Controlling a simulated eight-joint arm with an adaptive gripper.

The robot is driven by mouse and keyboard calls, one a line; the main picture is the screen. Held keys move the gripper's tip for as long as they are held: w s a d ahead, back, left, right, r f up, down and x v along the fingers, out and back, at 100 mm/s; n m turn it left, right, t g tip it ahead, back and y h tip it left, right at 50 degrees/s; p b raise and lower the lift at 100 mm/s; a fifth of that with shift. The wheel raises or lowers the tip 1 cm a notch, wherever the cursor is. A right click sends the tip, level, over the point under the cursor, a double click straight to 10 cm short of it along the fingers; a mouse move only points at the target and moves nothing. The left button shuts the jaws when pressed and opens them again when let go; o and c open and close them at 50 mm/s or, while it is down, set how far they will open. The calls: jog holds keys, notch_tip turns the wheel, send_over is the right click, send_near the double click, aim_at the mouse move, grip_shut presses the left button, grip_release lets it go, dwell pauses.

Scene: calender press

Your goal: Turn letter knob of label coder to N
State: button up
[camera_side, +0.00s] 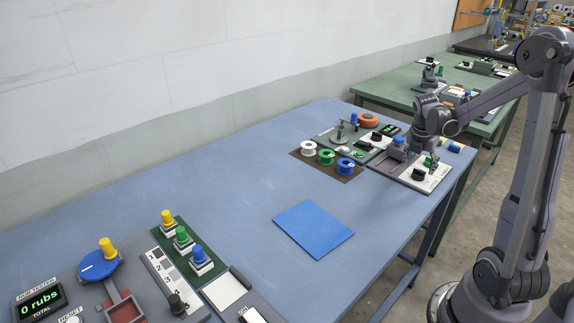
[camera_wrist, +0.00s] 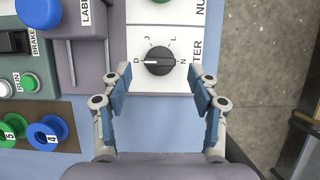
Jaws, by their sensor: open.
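The letter knob (camera_wrist: 159,61) is a round black knob on the white plate of the label coder (camera_wrist: 140,82). Around it are the letters D, J, L and N, with D at its left and N at its right. A white mark on the knob points left, to D. My gripper (camera_wrist: 160,74) is open, one finger on each side of the knob and a little toward the bottom of the wrist view. It appears apart from the knob. In the side view, my gripper (camera_side: 424,155) hangs over the label coder (camera_side: 428,182), close to the black knob (camera_side: 418,174).
A blue knob (camera_wrist: 39,12), a black brake switch (camera_wrist: 13,41) and a green run button (camera_wrist: 27,83) lie left in the wrist view. Spools (camera_side: 326,156) stand beside the coder in the side view. A flat blue mat (camera_side: 313,229) lies on the open bench.

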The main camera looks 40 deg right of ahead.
aim_at(419, 170)
jog(key=shift+x, duration=1.65)
jog(key=c, duration=1.2)
